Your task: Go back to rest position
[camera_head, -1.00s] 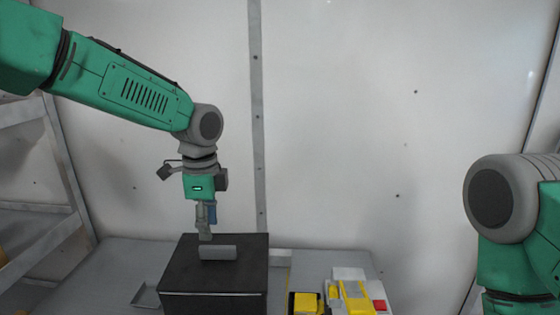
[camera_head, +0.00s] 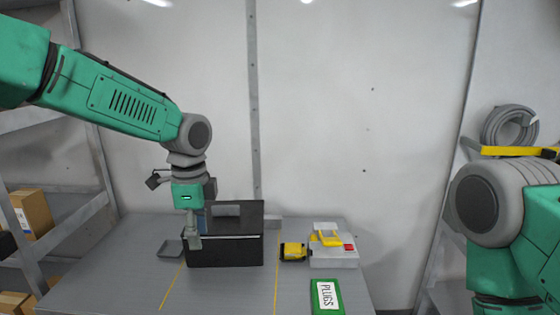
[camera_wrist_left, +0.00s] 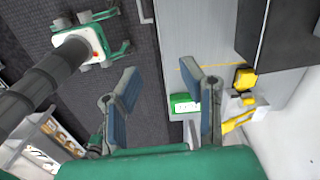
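On the grey table (camera_head: 225,290) are a small grey tray (camera_head: 170,249), a yellow-and-black item (camera_head: 293,251), a white-and-yellow device (camera_head: 333,255) and a green PLUGS box (camera_head: 327,296). Shelves with cardboard boxes (camera_head: 32,212) stand left. A coiled grey hose (camera_head: 509,127) hangs right.

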